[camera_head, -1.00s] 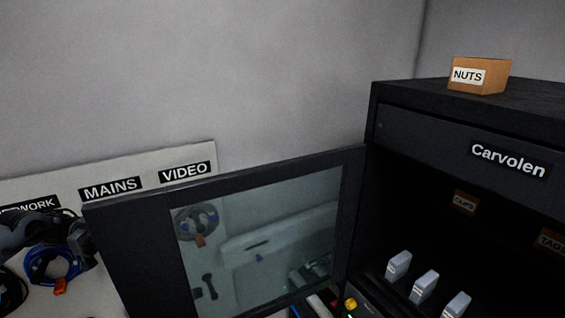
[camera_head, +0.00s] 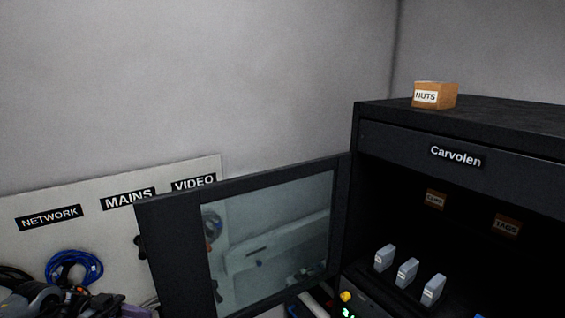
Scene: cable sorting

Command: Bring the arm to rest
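At the lower left edge a dark grey jointed part, which looks like my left gripper (camera_head: 42,301), is cut off by the bottom of the picture. It is in front of the pale cable board (camera_head: 105,243), below the blue coiled cable (camera_head: 74,268). Its fingertips are not clear, so I cannot tell whether it is open or shut, or whether it holds anything. My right gripper is not in view.
The black cabinet (camera_head: 400,130) stands at the right, its glazed door (camera_head: 168,250) swung open to the left. A NUTS box (camera_head: 435,95) sits on top. Several grey upright blocks (camera_head: 406,273) stand inside. NETWORK, MAINS and VIDEO labels mark the board.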

